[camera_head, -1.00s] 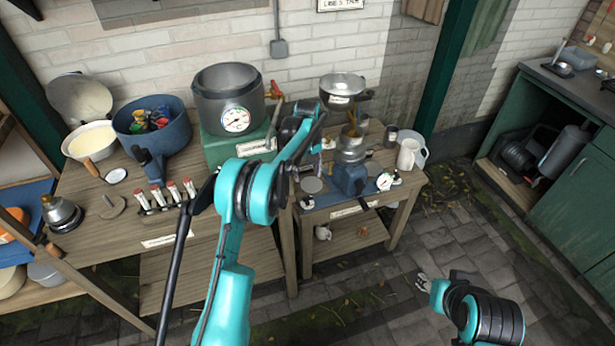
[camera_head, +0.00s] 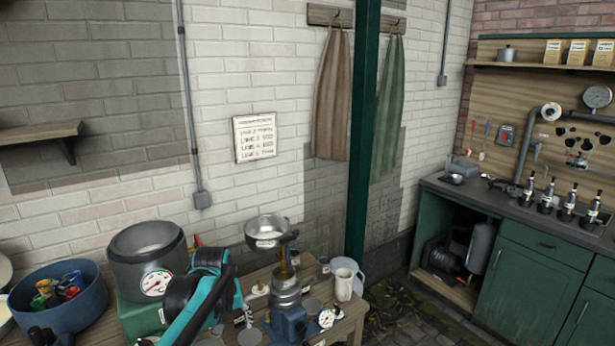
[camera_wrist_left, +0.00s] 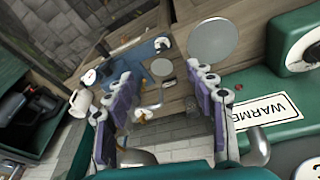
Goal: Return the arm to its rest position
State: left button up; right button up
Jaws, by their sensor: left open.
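My left arm, teal with black joints (camera_head: 205,285), comes in from the bottom left in the head view, in front of the wooden bench. Only its upper joints and part of a link show clearly; its gripper is mostly hidden behind them there. In the left wrist view my left gripper (camera_wrist_left: 160,72) is open. Its two purple-padded fingers stand apart with nothing held between them. Beyond them lie the wooden bench top and a blue-based device (camera_wrist_left: 150,50). My right arm and gripper are out of view.
Near the left arm stand a grey pot with a dial (camera_head: 150,262), a blue tub (camera_head: 60,308), a metal pan (camera_head: 268,232) and a white jug (camera_head: 344,283). The green warmer box (camera_wrist_left: 265,100) is close beside the gripper. Green cabinets (camera_head: 530,278) stand at the right, across open floor.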

pick_arm(q)
jog(key=s+d+f+m+t, duration=0.1)
jog(key=s+f+m+t, duration=0.1)
jog(key=s, duration=2.2)
jog(key=shift+d+f+m+t, duration=0.15)
jog(key=shift+m+t, duration=0.75)
jog(key=shift+t, duration=0.2)
